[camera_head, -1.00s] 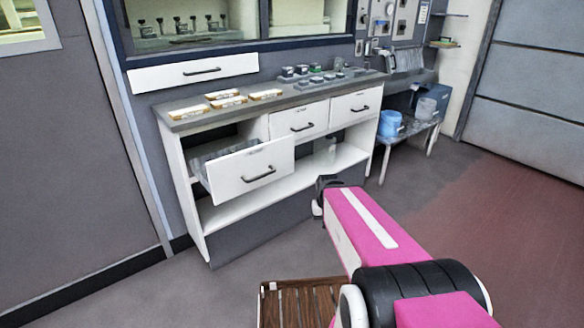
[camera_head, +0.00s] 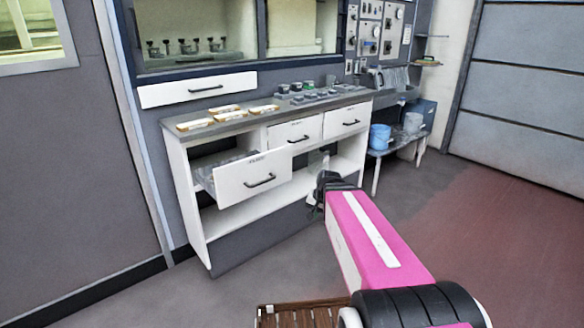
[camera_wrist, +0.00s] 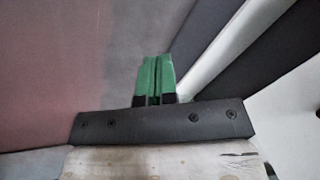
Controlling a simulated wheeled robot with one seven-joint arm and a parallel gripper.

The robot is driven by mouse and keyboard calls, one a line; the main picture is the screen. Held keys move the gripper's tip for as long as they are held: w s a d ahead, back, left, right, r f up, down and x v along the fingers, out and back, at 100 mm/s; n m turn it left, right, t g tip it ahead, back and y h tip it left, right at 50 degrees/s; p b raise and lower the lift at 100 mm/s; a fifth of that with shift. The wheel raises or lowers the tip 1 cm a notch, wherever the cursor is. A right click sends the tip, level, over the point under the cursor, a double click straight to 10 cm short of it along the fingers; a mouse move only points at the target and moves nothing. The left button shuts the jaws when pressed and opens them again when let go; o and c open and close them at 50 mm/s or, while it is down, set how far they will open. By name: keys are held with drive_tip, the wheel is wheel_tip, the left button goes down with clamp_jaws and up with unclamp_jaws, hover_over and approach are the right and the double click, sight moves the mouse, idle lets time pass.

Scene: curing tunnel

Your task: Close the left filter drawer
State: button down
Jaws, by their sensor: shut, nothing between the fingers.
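The left filter drawer (camera_head: 253,179) has a white front with a dark bar handle (camera_head: 261,181). It stands pulled out of the left bay of the white cabinet (camera_head: 187,205), with grey contents partly visible behind its front. My gripper (camera_wrist: 155,80) shows two green fingers closed together in the wrist view, with nothing between them. In the head view the end of my arm (camera_head: 325,185) is to the right of the drawer front, apart from the handle.
Two more drawers, the middle one (camera_head: 295,132) and the right one (camera_head: 347,121), are shut. Several yellowish trays and dark parts lie on the grey countertop (camera_head: 240,126). A side table with a blue bucket (camera_head: 380,137) stands right. Floor (camera_head: 250,275) before the cabinet is clear.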

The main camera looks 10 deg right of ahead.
drive_tip(key=w+r+m+t+y, duration=0.1)
drive_tip(key=w+r+m+t, duration=0.15)
drive_tip(key=w+r, duration=0.45)
drive_tip(key=w+r+m+t+y, duration=0.2)
drive_tip(key=w+r+m, duration=0.2)
drive_tip(key=r, duration=0.6)
approach(288, 168)
drive_tip(key=x, duration=0.5)
drive_tip(key=shift+d+f, duration=0.1)
drive_tip(key=shift+f, duration=0.5)
drive_tip(key=shift+w+a, duration=0.35)
drive_tip(key=shift+w, duration=0.1)
drive_tip(key=w+a, duration=0.4)
drive_tip(key=w, duration=0.2)
drive_tip(key=w+a, duration=0.4)
drive_tip(key=w, duration=0.3)
drive_tip(key=w+a, duration=0.5)
drive_tip(key=w, duration=0.1)
drive_tip(key=shift+w+a, duration=0.1)
drive_tip(key=shift+w, duration=0.25)
drive_tip(key=shift+w+a+r+t, duration=0.1)
drive_tip(key=shift+t, duration=0.15)
